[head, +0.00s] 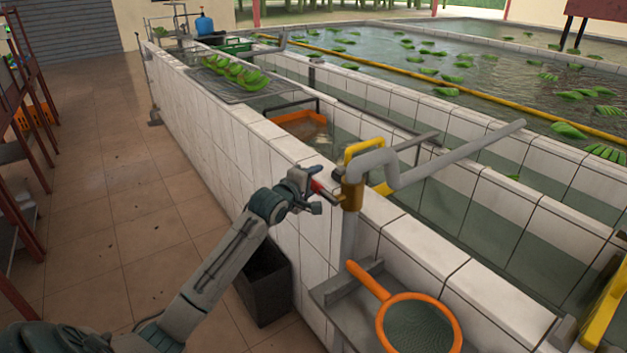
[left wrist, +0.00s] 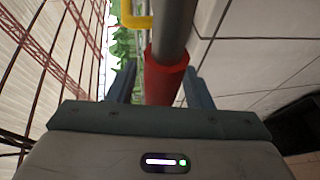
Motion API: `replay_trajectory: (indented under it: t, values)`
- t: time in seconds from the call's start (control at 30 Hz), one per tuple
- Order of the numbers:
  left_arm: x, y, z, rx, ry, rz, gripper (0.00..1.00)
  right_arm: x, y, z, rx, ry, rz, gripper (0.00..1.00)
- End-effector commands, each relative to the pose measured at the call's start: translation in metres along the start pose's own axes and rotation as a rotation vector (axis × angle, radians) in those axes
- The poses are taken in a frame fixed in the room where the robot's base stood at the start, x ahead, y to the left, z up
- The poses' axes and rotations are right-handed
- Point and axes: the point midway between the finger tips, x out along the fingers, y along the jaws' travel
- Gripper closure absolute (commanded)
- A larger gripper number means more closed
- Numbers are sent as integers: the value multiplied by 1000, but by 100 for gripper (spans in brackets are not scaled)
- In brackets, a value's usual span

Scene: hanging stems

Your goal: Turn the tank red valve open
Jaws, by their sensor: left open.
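The red valve handle (head: 320,188) sticks out to the left from the brass-coloured valve body (head: 351,194) on the upright grey pipe at the tank wall. My left gripper (head: 311,190) is at this handle. In the left wrist view the red sleeve of the handle (left wrist: 165,82) lies between the two spread fingers of my left gripper (left wrist: 163,88), with a grey rod running on beyond it. The fingers are open on both sides of the sleeve; contact is not clear. My right gripper is not in view.
A yellow lever (head: 364,149) and a grey bent spout (head: 383,163) sit at the top of the pipe. An orange-rimmed sieve (head: 381,283) lies below right. A dark bin (head: 264,282) stands by the white tiled wall. Red shelving (head: 18,130) is far left; the floor between is clear.

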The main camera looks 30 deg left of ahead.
Motion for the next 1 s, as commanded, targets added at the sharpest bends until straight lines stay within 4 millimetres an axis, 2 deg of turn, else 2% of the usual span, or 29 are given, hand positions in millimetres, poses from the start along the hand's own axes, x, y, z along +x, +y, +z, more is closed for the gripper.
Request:
replay_trajectory:
  t: [0.07,0.1,0.3,0.33,0.67,1.0]
  values:
    - [0,0,0,0,0,0,54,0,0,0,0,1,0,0]
    - [0,0,0,0,0,0,58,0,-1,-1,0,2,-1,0]
    - [0,0,0,0,0,0,97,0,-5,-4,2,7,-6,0]
    - [0,0,0,0,0,0,100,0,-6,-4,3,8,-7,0]
    - [-1,3,0,24,5,10,100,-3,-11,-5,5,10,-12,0]
    - [-6,25,0,206,44,84,100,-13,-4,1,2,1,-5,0]
